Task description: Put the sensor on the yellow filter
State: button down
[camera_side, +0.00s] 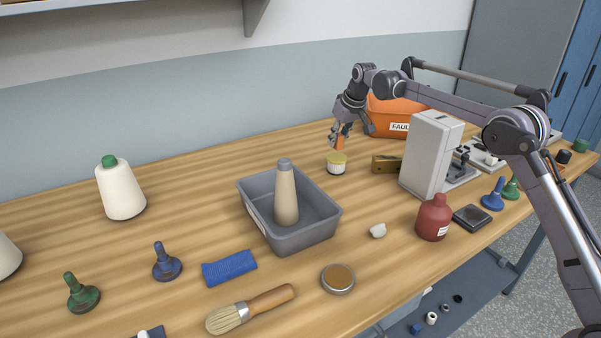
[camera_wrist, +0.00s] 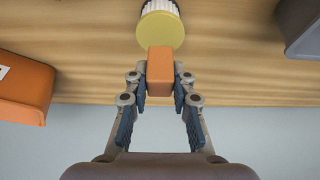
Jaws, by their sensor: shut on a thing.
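The sensor (camera_wrist: 160,72) is a small orange block. My gripper (camera_wrist: 160,88) is shut on it in the wrist view. In the side view my gripper (camera_side: 340,138) holds the sensor (camera_side: 340,142) above the table, just over the filter. The yellow filter (camera_side: 337,159) is a short cylinder with a yellow top and a white side, standing upright on the table. It also shows in the wrist view (camera_wrist: 160,28), just beyond the sensor, which overlaps its near edge in that picture. The side view suggests a small gap between sensor and filter, but I cannot tell for certain.
An orange bin (camera_side: 392,118) stands behind and right of the filter. A brown block (camera_side: 386,164) and a tall grey-white machine (camera_side: 430,155) stand to its right. A grey tray (camera_side: 315,226) with a beige cone (camera_side: 286,195) stands front left. Table left of the filter is clear.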

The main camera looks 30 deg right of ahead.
aim_at(338, 146)
jog(key=shift+f, duration=1.45)
jog(key=shift+f, duration=0.1)
jog(key=c, duration=1.1)
grip_release()
jog(key=shift+c, duration=0.2)
